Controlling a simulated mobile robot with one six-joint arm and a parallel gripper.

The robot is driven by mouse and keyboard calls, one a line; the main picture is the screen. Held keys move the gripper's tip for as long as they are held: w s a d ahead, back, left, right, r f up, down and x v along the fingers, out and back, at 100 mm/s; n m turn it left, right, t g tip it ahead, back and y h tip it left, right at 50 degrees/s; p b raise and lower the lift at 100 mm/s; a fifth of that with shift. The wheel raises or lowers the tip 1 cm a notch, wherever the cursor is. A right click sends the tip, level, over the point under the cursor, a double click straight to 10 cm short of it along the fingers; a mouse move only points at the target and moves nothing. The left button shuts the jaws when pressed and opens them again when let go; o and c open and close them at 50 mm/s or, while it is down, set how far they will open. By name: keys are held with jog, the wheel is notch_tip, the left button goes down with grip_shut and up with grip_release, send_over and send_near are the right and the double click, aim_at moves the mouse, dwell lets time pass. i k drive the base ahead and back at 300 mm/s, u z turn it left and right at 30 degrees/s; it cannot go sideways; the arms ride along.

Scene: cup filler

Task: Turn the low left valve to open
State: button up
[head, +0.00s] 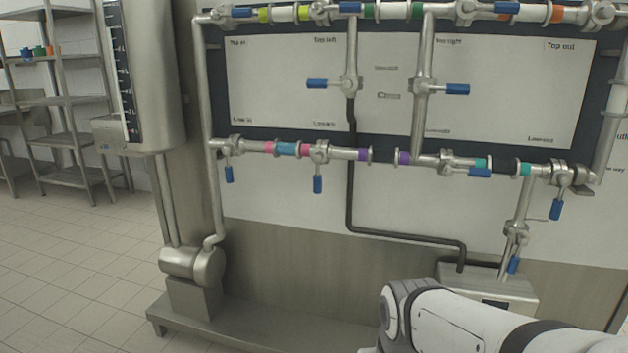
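The low left valve (319,151) sits on the lower horizontal pipe, below a small label that seems to read "Low left". Its blue handle (318,184) hangs straight down, across the pipe. Pink bands mark the pipe just left of the valve, and a purple band lies further right. My white and grey arm (450,322) reaches in from the lower right, well below and right of the valve. My gripper is not in view.
Another valve with a hanging blue handle (229,174) is to the left on the same pipe. A black hose (350,190) runs down just right of the low left valve. A steel tank (150,75) stands left, a steel base (270,325) below.

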aim_at(318, 157)
jog(key=z, duration=2.2)
jog(key=k, duration=1.4)
jog(key=u, duration=2)
jog(key=i, duration=1)
jog(key=u, duration=0.05)
